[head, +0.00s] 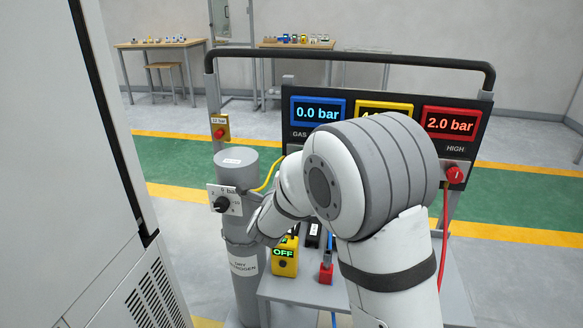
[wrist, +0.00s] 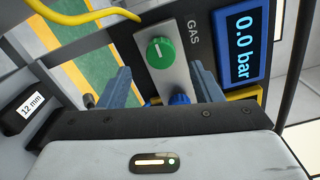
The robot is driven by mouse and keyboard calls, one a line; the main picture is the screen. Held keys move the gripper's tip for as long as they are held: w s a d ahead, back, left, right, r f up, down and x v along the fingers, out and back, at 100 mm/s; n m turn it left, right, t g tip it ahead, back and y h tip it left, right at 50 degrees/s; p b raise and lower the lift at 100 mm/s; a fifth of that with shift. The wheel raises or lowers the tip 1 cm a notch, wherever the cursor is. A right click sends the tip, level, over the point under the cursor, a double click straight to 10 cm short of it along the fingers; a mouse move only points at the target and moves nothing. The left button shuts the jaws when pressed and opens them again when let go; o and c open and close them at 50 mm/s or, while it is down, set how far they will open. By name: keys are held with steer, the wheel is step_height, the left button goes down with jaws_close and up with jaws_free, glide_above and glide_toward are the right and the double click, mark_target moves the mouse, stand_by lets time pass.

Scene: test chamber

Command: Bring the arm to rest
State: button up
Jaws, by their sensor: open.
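My arm (head: 385,190) is raised and bent in front of the gauge panel in the head view, with its large joint covering part of the panel. My gripper (wrist: 163,84) is open in the wrist view, with its two blue-grey fingers apart. Nothing is held between them. A green knob (wrist: 160,52) on a light plate shows beyond the fingers, and a blue knob (wrist: 180,99) is partly hidden by the gripper body. I cannot tell whether the fingers touch the plate. In the head view my arm hides the fingertips.
The cart carries a blue display (head: 318,112) reading 0.0 bar, a red display (head: 451,122) reading 2.0 bar and a red knob (head: 455,175). A grey cylinder (head: 238,170) stands left of my arm. A yellow OFF box (head: 285,257) sits low. A white cabinet (head: 70,170) borders the left.

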steer(key=shift+s+a, duration=0.15)
steer(key=shift+s, duration=0.7)
steer(key=s+d+r+m+g+h+p, duration=0.3)
steer(key=s+d+m+g, duration=0.3)
steer(key=d+m, duration=0.55)
steer(key=s+d+r+m+g+h+p, duration=0.3)
steer(key=s+d+m+g+h, duration=0.15)
steer(key=s+d+m, duration=0.6)
steer(key=s+d+m+g+y+p, duration=0.2)
steer(key=s+m+g+y+p, duration=0.15)
steer(key=s+m, duration=0.65)
steer(key=s+a+r+m+y+p, duration=0.1)
steer(key=s+a+m+y, duration=0.2)
steer(key=m, duration=0.5)
steer(key=s+a+r+m+g+y+p, duration=0.1)
steer(key=s+a+m+y, duration=0.3)
steer(key=m, duration=0.5)
steer(key=shift+s+r+p, duration=0.15)
steer(key=shift+r+p, duration=0.1)
steer(key=shift+p, duration=0.15)
